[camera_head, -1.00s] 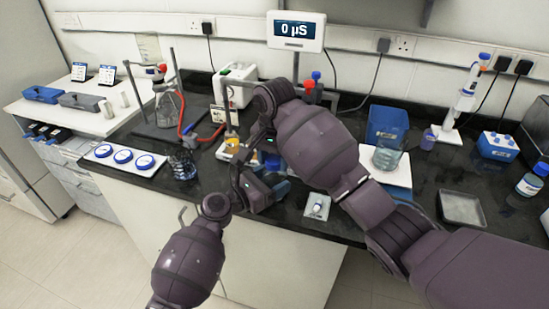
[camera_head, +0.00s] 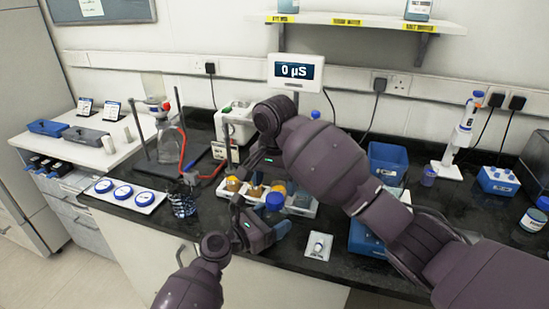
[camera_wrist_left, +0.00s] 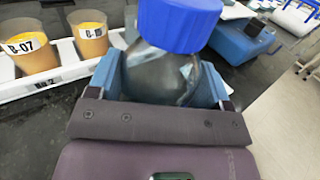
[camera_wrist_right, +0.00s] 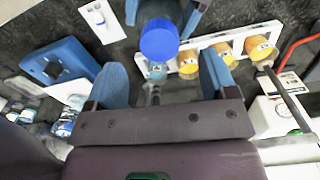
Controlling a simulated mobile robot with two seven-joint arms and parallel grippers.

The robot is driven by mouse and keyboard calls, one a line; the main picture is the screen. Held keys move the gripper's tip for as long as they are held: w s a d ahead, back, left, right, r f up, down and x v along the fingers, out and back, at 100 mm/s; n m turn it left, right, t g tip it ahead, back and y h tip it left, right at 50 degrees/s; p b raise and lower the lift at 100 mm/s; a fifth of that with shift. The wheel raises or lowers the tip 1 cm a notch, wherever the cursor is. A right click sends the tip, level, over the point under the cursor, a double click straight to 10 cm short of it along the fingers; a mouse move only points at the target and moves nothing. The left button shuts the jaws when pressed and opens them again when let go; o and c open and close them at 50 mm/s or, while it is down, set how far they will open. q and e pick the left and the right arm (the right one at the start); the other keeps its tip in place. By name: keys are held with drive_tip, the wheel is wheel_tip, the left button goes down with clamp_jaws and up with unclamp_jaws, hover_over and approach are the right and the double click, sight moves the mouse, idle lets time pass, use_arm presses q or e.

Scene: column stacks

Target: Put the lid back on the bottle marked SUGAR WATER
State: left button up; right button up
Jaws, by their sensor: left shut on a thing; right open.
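A clear bottle (camera_wrist_left: 165,78) with a blue lid (camera_wrist_left: 180,22) on top is between the fingers of my left gripper (camera_wrist_left: 165,90), which is shut on it. The lid also shows in the head view (camera_head: 275,201) and the right wrist view (camera_wrist_right: 159,40). It sits over the bottle's mouth; I cannot tell whether it is tight. The bottle's marking is not readable. My right gripper (camera_wrist_right: 160,82) is open and empty, its fingers close to the lid but apart from it.
A white rack (camera_wrist_left: 70,78) with several orange-filled cups stands beside the bottle. A white plate with a knob (camera_head: 318,246) and a blue block (camera_head: 368,238) are to the right. A flask stand (camera_head: 165,140) is to the left. Another bottle (camera_head: 532,220) stands far right.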

wheel_tip(320, 180, up, 7)
idle(0.3)
use_arm(q)
drive_tip(key=o, duration=1.8)
drive_tip(key=shift+c, duration=0.2)
drive_tip(key=v, duration=1)
drive_tip(key=shift+s+a, duration=0.3)
use_arm(e)
drive_tip(key=shift+r, duration=0.2)
